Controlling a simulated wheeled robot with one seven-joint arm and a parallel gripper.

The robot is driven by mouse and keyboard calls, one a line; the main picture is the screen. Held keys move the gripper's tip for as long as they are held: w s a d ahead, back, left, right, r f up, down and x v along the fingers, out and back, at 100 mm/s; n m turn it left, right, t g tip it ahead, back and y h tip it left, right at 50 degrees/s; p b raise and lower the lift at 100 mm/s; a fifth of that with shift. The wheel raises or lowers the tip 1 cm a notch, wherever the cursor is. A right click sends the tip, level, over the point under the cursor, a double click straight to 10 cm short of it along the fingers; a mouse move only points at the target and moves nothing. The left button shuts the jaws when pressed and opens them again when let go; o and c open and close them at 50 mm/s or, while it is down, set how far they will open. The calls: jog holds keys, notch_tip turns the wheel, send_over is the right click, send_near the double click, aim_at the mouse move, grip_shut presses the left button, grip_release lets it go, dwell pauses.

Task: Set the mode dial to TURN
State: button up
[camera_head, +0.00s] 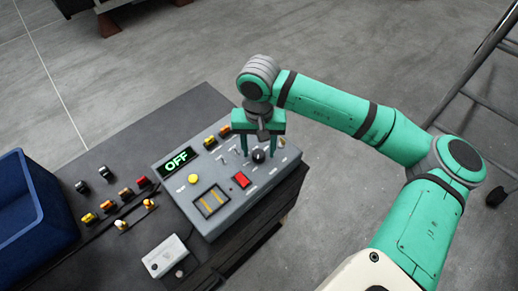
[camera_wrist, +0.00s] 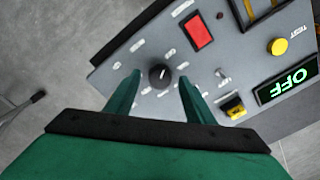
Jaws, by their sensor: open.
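The mode dial is a round black knob (camera_head: 258,156) near the right end of a grey control panel (camera_head: 226,217). In the wrist view the dial (camera_wrist: 159,76) has a short white pointer line aimed up and slightly right, with small labels around it that I cannot read. My gripper (camera_head: 260,147) points down over the dial. Its green fingers are open, one on each side of the dial in the wrist view (camera_wrist: 158,84), with gaps between. I cannot tell whether the tips are at the dial's height. A green display (camera_head: 177,160) on the panel reads OFF.
The panel also carries a red button (camera_head: 241,180), a yellow button (camera_head: 193,179), small switches and a yellow-and-black switch (camera_wrist: 235,109) near the right finger. A blue bin (camera_head: 58,205), a pale box (camera_head: 166,256) and several coloured parts stand on the dark bench (camera_head: 125,150).

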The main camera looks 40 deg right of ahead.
jog(key=shift+f, duration=0.4)
jog(key=shift+c, duration=0.4)
jog(key=c, duration=1)
